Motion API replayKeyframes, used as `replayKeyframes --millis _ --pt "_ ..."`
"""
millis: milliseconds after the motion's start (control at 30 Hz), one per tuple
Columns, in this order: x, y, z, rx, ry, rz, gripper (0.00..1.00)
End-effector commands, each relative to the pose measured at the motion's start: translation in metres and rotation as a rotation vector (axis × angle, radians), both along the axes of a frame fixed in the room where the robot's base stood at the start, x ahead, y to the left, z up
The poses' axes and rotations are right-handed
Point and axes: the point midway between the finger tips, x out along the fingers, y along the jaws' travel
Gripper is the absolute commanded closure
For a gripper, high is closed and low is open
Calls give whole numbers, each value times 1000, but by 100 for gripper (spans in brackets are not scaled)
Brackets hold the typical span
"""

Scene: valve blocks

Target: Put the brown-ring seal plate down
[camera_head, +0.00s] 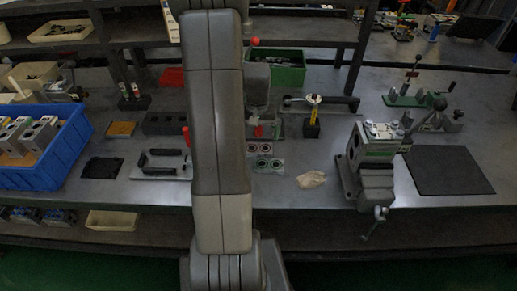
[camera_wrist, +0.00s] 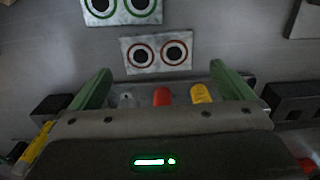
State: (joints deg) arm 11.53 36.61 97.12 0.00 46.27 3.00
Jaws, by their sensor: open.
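The brown-ring seal plate (camera_wrist: 157,53), a pale plate with two dark holes ringed in brown-red, lies on the grey bench in the wrist view. It also shows in the head view (camera_head: 263,147), just right of my arm. The green-ring seal plate (camera_wrist: 121,10) lies close by, apart from it; in the head view it is nearer the bench's front (camera_head: 266,163). My gripper (camera_wrist: 160,70) has its two green fingers spread wide, with nothing between the tips. The brown-ring plate lies just beyond the fingertips, apart from them. My arm hides part of the bench in the head view.
Red and yellow rounded parts (camera_wrist: 162,96) show between the finger bases. A vise (camera_head: 375,165) and dark mat (camera_head: 447,170) stand right. A blue crate (camera_head: 50,165) stands left. A crumpled pale cloth (camera_head: 311,179) lies right of the plates. A green bin (camera_head: 280,70) is behind.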

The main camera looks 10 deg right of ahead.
Motion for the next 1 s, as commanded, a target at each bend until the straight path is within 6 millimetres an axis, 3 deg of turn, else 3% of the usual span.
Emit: replayKeyframes --millis 433,767,1000 --pt "-6 -2 -48 1 3 0 0" --pt "-6 -2 -54 0 0 0 0" --pt "-6 -2 -54 0 -1 0 45"
